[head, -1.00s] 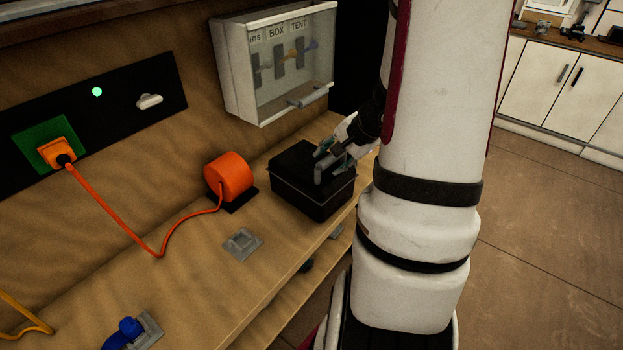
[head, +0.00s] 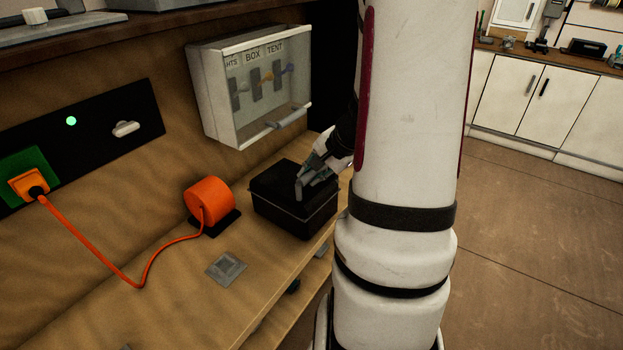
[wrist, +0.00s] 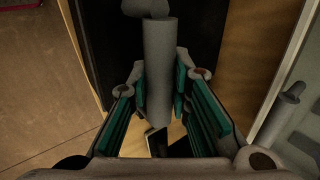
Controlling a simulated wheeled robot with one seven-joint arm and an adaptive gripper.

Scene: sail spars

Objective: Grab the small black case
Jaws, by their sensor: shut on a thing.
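The small black case (head: 283,208), a dark box with a lid, sits on the wooden bench near its front edge, below the wall box. My gripper (head: 312,178) is at the top of the case, coming from the right. A grey bar (head: 298,187) stands at the lid beside my fingers. In the wrist view a grey round bar (wrist: 158,70) lies between the teal finger pads of my gripper (wrist: 160,115), and the jaws are shut on it. It looks like the case's handle. My arm hides part of the case's right surroundings.
An orange reel (head: 207,200) stands just left of the case, its cord running to an orange plug (head: 30,184). A clear-fronted box (head: 250,85) with switches hangs above. A grey plate (head: 226,267) lies on the bench. Floor (head: 530,240) at right is clear.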

